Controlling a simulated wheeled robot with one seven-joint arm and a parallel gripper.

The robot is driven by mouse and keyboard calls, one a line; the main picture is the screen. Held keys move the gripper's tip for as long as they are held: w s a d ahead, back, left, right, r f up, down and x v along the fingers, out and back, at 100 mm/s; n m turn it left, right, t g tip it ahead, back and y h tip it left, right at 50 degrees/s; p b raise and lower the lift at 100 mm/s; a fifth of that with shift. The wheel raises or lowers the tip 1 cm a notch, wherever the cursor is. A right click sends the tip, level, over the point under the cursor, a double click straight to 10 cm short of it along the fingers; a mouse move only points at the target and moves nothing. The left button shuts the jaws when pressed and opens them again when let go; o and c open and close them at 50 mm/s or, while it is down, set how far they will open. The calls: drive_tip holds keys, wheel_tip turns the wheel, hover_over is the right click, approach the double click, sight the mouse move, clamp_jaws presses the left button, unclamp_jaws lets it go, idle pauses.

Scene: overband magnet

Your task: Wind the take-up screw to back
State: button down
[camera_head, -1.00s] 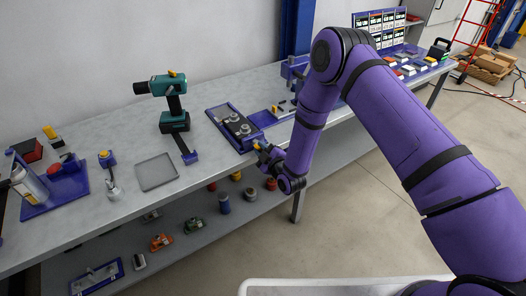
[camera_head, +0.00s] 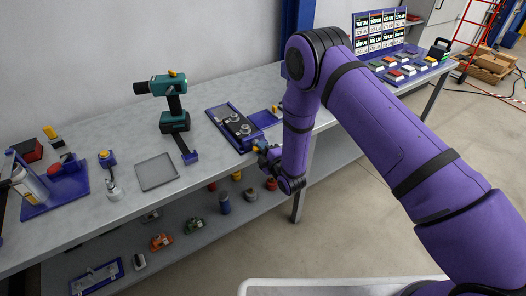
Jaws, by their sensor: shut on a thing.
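A purple-framed unit (camera_head: 212,110) with a dark bed and two light round parts lies on the bench, left of my arm. This looks like the overband magnet with the take-up screw. My gripper (camera_head: 259,148) is at the unit's near right end, by the bench's front edge. It is shut on a small yellow part (camera_head: 256,149), which looks like the take-up screw's knob. The fingers and the screw itself are too small to make out clearly, and my wrist partly covers that end.
A teal drill-like tool (camera_head: 172,100) stands left of the unit, beside a grey tray (camera_head: 156,172). A spray bottle (camera_head: 28,184) stands at far left. Several coloured blocks (camera_head: 405,70) lie at the right end. A lower shelf (camera_head: 200,238) holds small items.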

drive_tip(key=n, duration=0.3)
drive_tip(key=shift+s+a, duration=0.1)
drive_tip(key=shift+n, duration=0.9)
drive_tip(key=n, duration=0.2)
drive_tip(key=shift+n, duration=1.4)
